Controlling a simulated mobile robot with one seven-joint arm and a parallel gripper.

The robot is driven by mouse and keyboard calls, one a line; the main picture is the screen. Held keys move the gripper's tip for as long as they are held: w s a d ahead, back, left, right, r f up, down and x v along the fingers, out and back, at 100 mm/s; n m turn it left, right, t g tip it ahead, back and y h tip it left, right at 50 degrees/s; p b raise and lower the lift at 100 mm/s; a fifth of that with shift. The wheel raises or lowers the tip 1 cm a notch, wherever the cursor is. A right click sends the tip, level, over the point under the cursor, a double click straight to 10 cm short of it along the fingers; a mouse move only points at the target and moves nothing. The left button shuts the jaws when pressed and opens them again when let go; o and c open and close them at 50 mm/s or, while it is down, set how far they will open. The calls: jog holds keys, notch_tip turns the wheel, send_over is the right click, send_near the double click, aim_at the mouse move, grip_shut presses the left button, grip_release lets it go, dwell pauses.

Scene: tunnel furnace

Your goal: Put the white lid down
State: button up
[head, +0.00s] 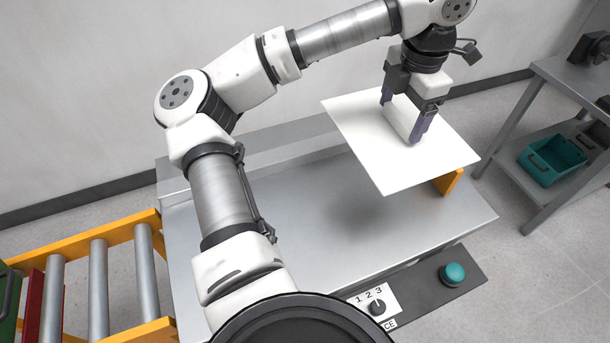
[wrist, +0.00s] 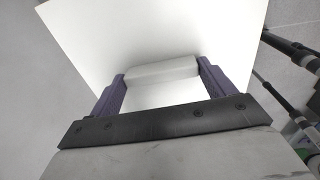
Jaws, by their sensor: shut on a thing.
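The white lid (head: 365,125) is a flat square plate with a raised block-shaped handle (head: 402,118) on top. My gripper (head: 404,118) is above the plate, with its two purple fingers shut on the handle's sides. The lid is held over the grey metal bench (head: 300,215), with a soft shadow below it. In the wrist view the lid (wrist: 95,35) fills much of the picture, and the handle (wrist: 162,70) sits between the fingers (wrist: 160,88). What is under the lid is mostly hidden.
An orange piece (head: 449,182) shows under the lid's right edge. A control panel with a numbered dial (head: 377,306) and a teal button (head: 454,272) is at the bench's front. A roller conveyor (head: 98,275) is at left. A shelf with a teal bin (head: 545,170) stands at right.

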jog(key=shift+w+a, duration=0.1)
jog(key=shift+w, duration=0.05)
notch_tip(320, 180, down, 20)
jog(key=p, duration=0.3)
jog(key=o, duration=1)
notch_tip(320, 180, up, 12)
jog(key=b, duration=0.2)
jog(key=shift+s, duration=0.4)
jog(key=shift+r, duration=0.1)
